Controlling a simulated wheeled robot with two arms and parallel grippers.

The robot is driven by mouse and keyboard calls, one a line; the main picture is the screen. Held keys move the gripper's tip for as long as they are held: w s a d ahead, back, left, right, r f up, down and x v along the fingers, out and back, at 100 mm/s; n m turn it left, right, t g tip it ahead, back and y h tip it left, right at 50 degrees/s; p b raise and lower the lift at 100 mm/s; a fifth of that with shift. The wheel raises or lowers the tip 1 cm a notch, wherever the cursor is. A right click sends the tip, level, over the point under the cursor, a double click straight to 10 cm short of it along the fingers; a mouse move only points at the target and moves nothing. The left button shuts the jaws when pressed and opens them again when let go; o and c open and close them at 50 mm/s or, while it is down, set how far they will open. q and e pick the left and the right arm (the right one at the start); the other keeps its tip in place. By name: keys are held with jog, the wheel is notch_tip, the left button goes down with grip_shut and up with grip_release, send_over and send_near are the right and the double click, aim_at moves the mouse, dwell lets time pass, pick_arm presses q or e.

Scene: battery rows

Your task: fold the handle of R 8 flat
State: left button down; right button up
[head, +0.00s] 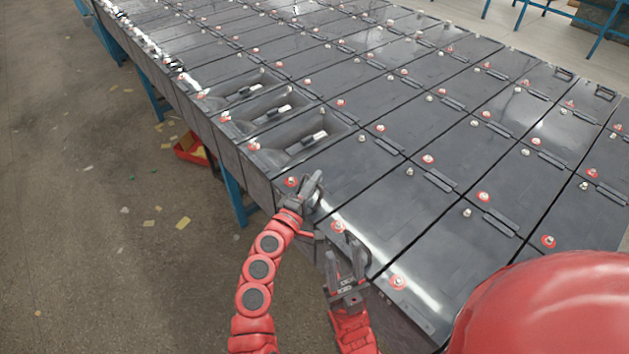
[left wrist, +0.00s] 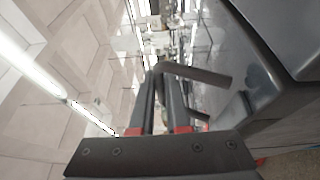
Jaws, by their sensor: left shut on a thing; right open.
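My left gripper (head: 310,188) is at the front edge of the row of dark batteries, beside a red-ringed terminal (head: 291,182). In the left wrist view its two fingers (left wrist: 160,72) are shut on a dark grey handle (left wrist: 200,75). The handle sticks out from the fingertips toward the battery side (left wrist: 262,70) and is not lying flat there. My right gripper (head: 346,255) is open and lower, by the front edge of the nearer battery (head: 400,232). No label reading R 8 can be made out.
Three open compartments (head: 303,136) lie in the front row, beyond my left gripper. Other batteries have flat handles on top, such as one handle (head: 440,181). A red tray (head: 192,148) and scraps lie on the floor at left. The floor at left is mostly free.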

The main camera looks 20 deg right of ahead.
pick_arm(q)
jog(key=y+p, duration=0.1)
jog(key=p, duration=0.3)
jog(key=d+m+g+y+p, duration=0.1)
jog(key=p, duration=0.3)
jog(key=g+y+p, duration=0.1)
jog(key=p, duration=0.3)
jog(key=shift+w+d+f, duration=0.25)
jog(key=shift+d, duration=0.1)
jog(key=shift+d+f+m+g+y+p, duration=0.1)
jog(key=shift+f+m+g+y+p, duration=0.1)
jog(key=shift+m+g+y+p, duration=0.15)
jog(key=shift+w+d+f, duration=0.1)
jog(key=shift+f, duration=0.2)
jog(key=shift+w+d+f+m+g+y, duration=0.1)
jog(key=shift+d+f+m+g+y, duration=0.15)
jog(key=shift+f+g+y, duration=0.4)
jog(key=shift+r, duration=0.1)
jog(key=c, duration=0.9)
grip_release()
jog(key=shift+a+t, duration=0.1)
jog(key=shift+t, duration=0.2)
